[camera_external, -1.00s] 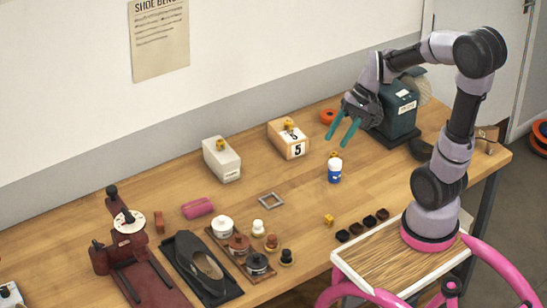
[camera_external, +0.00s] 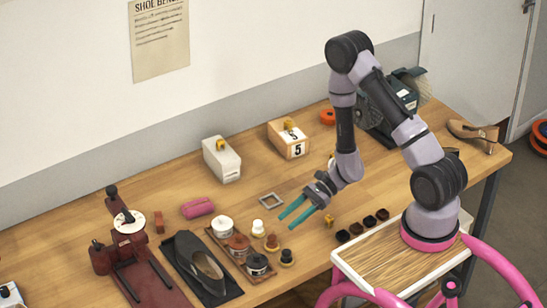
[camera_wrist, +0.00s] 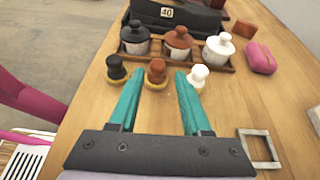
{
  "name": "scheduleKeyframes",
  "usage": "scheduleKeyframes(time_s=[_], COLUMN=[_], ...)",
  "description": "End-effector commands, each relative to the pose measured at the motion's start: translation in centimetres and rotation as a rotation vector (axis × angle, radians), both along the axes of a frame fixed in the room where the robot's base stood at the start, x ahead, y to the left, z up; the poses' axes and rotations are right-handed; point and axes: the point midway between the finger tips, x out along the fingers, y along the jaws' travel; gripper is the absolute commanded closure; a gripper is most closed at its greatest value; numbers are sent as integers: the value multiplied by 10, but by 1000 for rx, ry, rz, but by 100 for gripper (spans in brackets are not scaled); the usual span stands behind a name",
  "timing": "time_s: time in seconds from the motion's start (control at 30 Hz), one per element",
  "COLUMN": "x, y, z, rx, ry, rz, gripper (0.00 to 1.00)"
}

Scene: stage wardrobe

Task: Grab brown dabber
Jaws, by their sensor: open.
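The brown dabber (camera_external: 271,243) stands upright on the bench, between the white dabber (camera_external: 258,228) and the black dabber (camera_external: 287,257). My gripper (camera_external: 286,222) is open and empty, up and to the right of the brown dabber in the external view, with its teal fingers pointing toward the dabber row. In the wrist view, the brown dabber (camera_wrist: 156,70) appears between the two fingertips, beyond them and apart from them. The black dabber (camera_wrist: 116,68) shows left of the fingers and the white dabber (camera_wrist: 199,74) right of them.
A wooden tray (camera_wrist: 150,61) holding black, brown and white jars stands just behind the dabbers. A yellow cube (camera_external: 328,221) and several small dark pieces (camera_external: 356,228) lie to the right.

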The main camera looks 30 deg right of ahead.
Motion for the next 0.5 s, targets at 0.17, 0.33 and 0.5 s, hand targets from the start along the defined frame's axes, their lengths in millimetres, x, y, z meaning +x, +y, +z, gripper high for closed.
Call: scheduleKeyframes(time_s=[0.17, 0.33, 0.5], x=[-2, -2, -1], y=[10, 36, 51], z=[-15, -25, -31], rx=[0, 0, -1], ry=[24, 21, 20], rz=[-22, -20, -22], gripper=[52, 52, 52])
